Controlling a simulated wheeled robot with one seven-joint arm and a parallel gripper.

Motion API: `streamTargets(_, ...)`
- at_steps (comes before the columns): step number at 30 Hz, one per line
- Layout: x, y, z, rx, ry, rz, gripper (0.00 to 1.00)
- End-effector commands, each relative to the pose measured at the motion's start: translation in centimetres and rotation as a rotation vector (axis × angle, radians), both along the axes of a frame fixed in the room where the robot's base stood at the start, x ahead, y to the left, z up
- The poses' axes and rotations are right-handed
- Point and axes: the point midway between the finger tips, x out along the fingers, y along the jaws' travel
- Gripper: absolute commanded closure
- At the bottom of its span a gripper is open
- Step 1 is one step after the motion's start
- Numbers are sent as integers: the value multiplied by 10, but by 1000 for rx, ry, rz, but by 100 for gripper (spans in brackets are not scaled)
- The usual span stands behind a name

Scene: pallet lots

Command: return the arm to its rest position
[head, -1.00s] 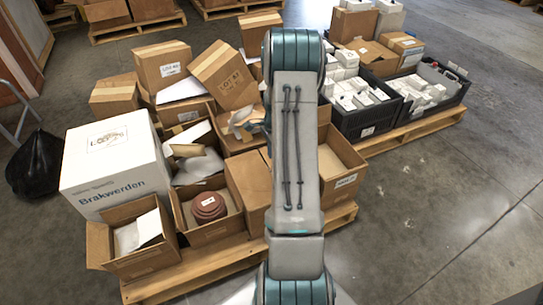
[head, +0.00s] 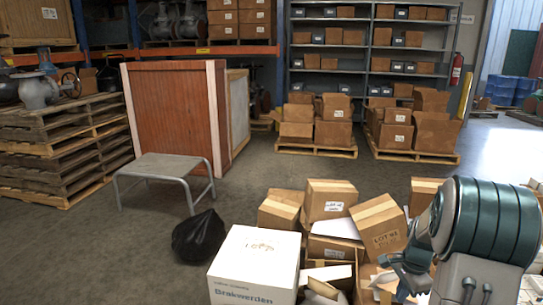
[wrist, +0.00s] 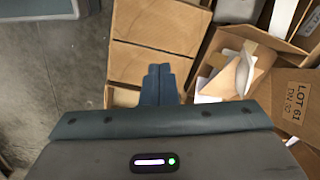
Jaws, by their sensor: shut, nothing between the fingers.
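My gripper (wrist: 158,84) shows in the wrist view with its two dark fingers together and nothing between them. It is above cardboard boxes, with a closed brown carton (wrist: 158,28) just beyond the fingertips. I cannot tell if they touch. In the head view my arm is folded at the lower right, over the pallet lot of cartons. Its teal joint and grey link hide some of the boxes behind. I cannot clearly make out the fingers in that view.
A white Brakwerden box (head: 254,268), tilted cartons (head: 380,222) and an open carton marked LOT 61 (wrist: 296,100) crowd around the arm. A black bag (head: 198,236), a grey metal stand (head: 165,165) and a red-brown wooden panel (head: 170,115) stand left. Bare floor (head: 270,178) lies beyond the lot.

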Motion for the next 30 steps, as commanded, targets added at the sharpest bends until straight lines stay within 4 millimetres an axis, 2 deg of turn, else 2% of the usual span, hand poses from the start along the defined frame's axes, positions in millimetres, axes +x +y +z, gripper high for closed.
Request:
streamTargets(1,-4,19,49,-14,-16,83,100)
streamTargets(3,-12,42,87,-31,-30,195,100)
streamTargets(8,-38,91,167,-69,-66,448,100)
streamTargets(9,-46,103,185,-79,-75,511,100)
streamTargets(15,-92,155,269,-132,-117,825,100)
streamTargets(18,-118,177,305,-160,-138,980,100)
streamTargets(22,-152,199,342,-195,-162,1169,100)
streamTargets(25,-172,210,360,-219,-178,1285,100)
streamTargets(30,-192,219,373,-240,-191,1398,100)
